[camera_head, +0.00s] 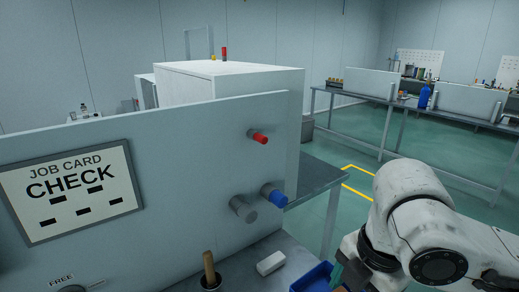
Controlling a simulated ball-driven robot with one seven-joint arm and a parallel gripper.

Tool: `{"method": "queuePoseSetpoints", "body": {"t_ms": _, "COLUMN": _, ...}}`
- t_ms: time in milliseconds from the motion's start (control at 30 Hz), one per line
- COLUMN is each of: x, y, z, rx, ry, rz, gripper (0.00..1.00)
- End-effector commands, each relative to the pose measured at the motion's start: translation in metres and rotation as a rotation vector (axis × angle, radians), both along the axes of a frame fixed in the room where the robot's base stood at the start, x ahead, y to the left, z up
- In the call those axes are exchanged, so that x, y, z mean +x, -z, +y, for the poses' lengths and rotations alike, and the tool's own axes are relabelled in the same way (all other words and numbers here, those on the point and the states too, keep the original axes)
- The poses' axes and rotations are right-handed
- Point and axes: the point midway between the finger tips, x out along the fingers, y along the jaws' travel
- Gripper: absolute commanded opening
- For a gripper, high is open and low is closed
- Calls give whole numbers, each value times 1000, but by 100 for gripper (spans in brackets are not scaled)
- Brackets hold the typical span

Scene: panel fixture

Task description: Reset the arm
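My arm (425,225) is at the lower right, white with dark joint rings, bent beside the panel. Its gripper does not show, so I cannot see its fingers or whether it holds anything. The grey panel (200,130) stands to the left of my arm. A red peg (259,137), a blue peg (274,195) and a grey peg (243,209) stick out of its face. A job card (72,190) on the panel reads "JOB CARD CHECK". A dial (70,289) marked "FREE" is cut off at the bottom edge.
Below the panel, a wooden-handled tool (209,270) stands upright, next to a white block (271,263) and a blue bin (312,278) close to my arm. A white cabinet (230,83) stands behind the panel. Far benches (400,98) line the right; green floor lies open between.

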Motion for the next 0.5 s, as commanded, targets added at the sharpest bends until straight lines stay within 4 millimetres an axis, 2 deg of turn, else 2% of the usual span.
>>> {"method": "queuePoseSetpoints", "body": {"t_ms": 300, "x": 17, "y": -19, "z": 53, "rx": 197, "ry": 71, "rz": -95, "gripper": 67}}
{"method": "queuePoseSetpoints", "body": {"t_ms": 500, "x": 31, "y": -37, "z": 90, "rx": 415, "ry": 216, "rz": -151, "gripper": 67}}
